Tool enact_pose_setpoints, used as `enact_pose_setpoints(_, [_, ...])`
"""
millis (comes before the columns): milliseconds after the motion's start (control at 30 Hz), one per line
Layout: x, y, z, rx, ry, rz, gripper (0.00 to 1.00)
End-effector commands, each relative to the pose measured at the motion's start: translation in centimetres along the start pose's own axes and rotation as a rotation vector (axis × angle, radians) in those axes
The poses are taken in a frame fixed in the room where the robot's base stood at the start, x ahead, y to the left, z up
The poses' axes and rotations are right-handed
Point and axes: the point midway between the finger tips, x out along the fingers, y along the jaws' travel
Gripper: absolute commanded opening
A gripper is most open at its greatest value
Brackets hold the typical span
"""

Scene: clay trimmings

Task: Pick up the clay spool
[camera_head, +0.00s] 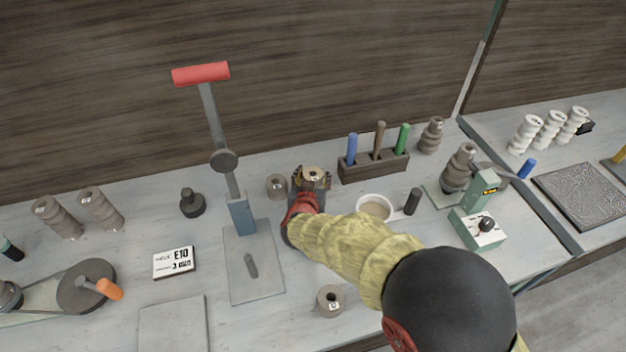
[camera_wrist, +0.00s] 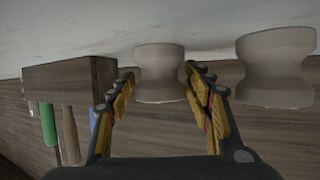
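A short grey-beige clay spool (camera_head: 314,173) stands on the bench at my gripper. In the wrist view this spool (camera_wrist: 160,72) shows upside down, with its narrow waist between the fingertips. My gripper (camera_head: 311,183) is low over the bench; in the wrist view its fingers (camera_wrist: 159,75) are spread, one on each side of the spool. A thin gap seems to show on both sides; contact is not clear. A second short spool (camera_head: 277,187) stands just left of it, at the right in the wrist view (camera_wrist: 276,66). A third (camera_head: 330,301) stands near the front.
A dark wooden block (camera_head: 373,167) with coloured tools stands close right of my gripper. A cup (camera_head: 375,207) is beside my arm. A lever press (camera_head: 241,215) stands to the left. A green device (camera_head: 478,226) is at the right. Taller ribbed pieces (camera_head: 100,209) stand at left.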

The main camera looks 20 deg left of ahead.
Motion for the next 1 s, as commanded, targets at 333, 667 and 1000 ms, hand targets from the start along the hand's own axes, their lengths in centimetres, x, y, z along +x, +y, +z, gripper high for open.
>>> enact_pose_setpoints(333, [-0.01, 0.00, 0.01, 0.000, 0.000, 0.000, 0.29])
enact_pose_setpoints(667, [-0.01, 0.00, 0.02, 0.000, 0.000, 0.000, 0.11])
enact_pose_setpoints(1000, [-0.15, -0.02, -0.43, 0.001, 0.001, 0.000, 0.10])
